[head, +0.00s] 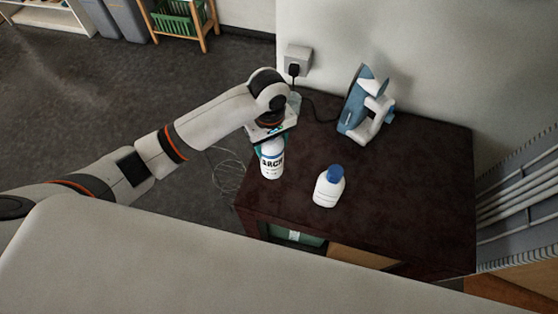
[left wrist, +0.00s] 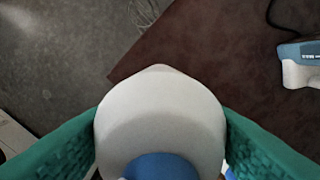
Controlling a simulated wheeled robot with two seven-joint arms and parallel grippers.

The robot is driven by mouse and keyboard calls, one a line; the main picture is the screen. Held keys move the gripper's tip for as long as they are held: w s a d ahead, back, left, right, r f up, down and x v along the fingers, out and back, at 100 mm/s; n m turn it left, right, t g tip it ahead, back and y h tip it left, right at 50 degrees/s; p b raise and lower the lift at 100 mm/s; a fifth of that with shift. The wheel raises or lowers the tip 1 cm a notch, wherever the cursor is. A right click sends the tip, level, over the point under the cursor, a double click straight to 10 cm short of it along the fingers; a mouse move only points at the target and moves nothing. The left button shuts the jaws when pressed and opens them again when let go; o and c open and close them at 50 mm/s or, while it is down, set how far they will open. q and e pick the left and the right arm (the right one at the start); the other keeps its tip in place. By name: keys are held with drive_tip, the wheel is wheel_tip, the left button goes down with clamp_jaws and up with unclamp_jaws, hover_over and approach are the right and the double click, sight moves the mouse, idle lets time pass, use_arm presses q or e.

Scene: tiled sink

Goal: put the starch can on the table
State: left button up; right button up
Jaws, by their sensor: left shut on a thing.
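The starch can (head: 271,161) is white with dark lettering and is upright at the left edge of the dark table (head: 400,180). My left gripper (head: 270,140) comes down over its top and is shut on it. In the left wrist view the can's white rounded top (left wrist: 160,110) and blue cap (left wrist: 162,167) sit between the green fingers of my left gripper (left wrist: 160,135). I cannot tell whether the can's base touches the table. My right gripper is not in view.
A white bottle with a blue cap (head: 329,187) stands to the right of the can. A blue and white iron (head: 366,104) stands at the back, its cord running to a wall socket (head: 297,60). The table's right half is clear.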

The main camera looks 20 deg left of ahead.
sight(272, 164)
use_arm(q)
drive_tip(key=shift+w+f, duration=0.1)
drive_tip(key=shift+f, duration=0.1)
drive_tip(key=f, duration=0.6)
drive_tip(key=f+p, duration=0.1)
drive_tip(key=f, duration=0.2)
drive_tip(key=shift+s, duration=0.4)
drive_tip(key=shift+f, duration=0.15)
drive_tip(key=o, duration=1.7)
wheel_tip(272, 164, up, 12)
drive_tip(key=shift+r+b, duration=0.15)
drive_tip(key=shift+b, duration=0.2)
